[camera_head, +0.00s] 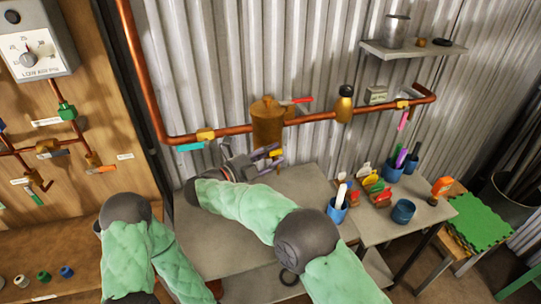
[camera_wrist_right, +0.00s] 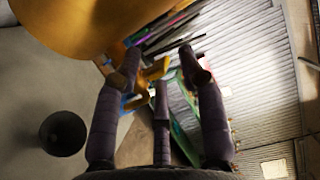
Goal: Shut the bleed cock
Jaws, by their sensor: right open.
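The brass vessel (camera_head: 267,125) hangs on the copper pipe in front of the corrugated wall. A small yellow cock (camera_head: 275,152), which looks like the bleed cock, sits under it. In the right wrist view this yellow cock (camera_wrist_right: 153,70) shows between the fingers, with the vessel (camera_wrist_right: 75,25) above left. My right gripper (camera_head: 276,155) is open, its dark purple fingers around or just short of the cock. Contact is not clear. The fingers partly hide the cock, so whether it is open or shut cannot be told. My left gripper is out of the head view.
A red-handled valve (camera_head: 297,101) is beside the vessel, and a teal-handled valve (camera_head: 191,147) lies left on the pipe (camera_head: 235,131). A brass bottle-shaped fitting (camera_head: 344,104) is to the right. Blue cups (camera_head: 337,212) and clutter stand on the grey tables; a dark cup-like object (camera_wrist_right: 62,133) shows low left.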

